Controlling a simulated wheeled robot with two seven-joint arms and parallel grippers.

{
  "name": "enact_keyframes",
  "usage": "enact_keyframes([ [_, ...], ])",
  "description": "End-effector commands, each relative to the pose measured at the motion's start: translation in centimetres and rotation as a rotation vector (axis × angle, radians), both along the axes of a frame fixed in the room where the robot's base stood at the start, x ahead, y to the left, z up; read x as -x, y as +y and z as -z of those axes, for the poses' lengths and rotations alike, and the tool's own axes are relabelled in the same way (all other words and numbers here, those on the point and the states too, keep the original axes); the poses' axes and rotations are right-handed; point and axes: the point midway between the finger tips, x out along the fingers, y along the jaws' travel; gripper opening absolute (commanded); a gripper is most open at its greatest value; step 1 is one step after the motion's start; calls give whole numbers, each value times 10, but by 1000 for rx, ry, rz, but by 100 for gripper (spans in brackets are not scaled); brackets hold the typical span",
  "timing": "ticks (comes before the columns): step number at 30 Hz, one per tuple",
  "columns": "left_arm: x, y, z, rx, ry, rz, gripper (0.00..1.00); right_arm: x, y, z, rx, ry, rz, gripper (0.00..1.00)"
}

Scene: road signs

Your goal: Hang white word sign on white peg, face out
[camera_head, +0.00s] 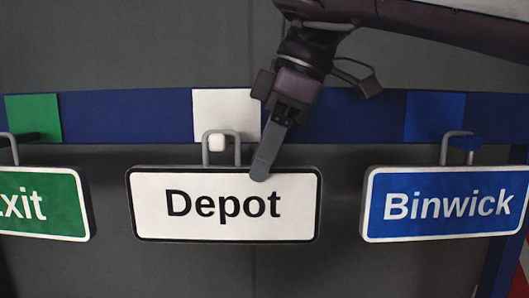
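The white sign (225,228) reads "Depot" in black, has a black border and faces me. Its grey wire loop (238,148) stands up from its top edge, around or in front of the white peg (217,142), below the white square (226,114). I cannot tell whether the loop rests on the peg. My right gripper (263,168) comes down from above, right of the loop, its tip overlapping the sign's top edge. Its fingers show as one narrow grey shape, so its opening and any hold on the sign are unclear. My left gripper is out of view.
A green "Exit" sign (42,203), cut off by the left edge, and a blue "Binwick" sign (447,204) hang on either side. A blue rail (125,115) with a green square (33,117) and a blue square (434,116) runs behind. Gaps separate the signs.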

Motion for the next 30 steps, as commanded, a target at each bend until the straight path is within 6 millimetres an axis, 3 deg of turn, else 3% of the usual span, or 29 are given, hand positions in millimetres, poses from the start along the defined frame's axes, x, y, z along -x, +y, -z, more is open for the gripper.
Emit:
enact_keyframes([
  [7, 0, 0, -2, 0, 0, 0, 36, 0, -2, -5, 1, 0, 0, 39],
  [12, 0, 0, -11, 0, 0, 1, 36, 0, -12, -30, 1, -3, 3, 39],
  [21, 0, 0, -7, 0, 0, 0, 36, 0, -27, -66, -2, -1, 0, 39],
  [30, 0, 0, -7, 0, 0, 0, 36, 0, -30, -72, 0, 0, 0, 39],
])
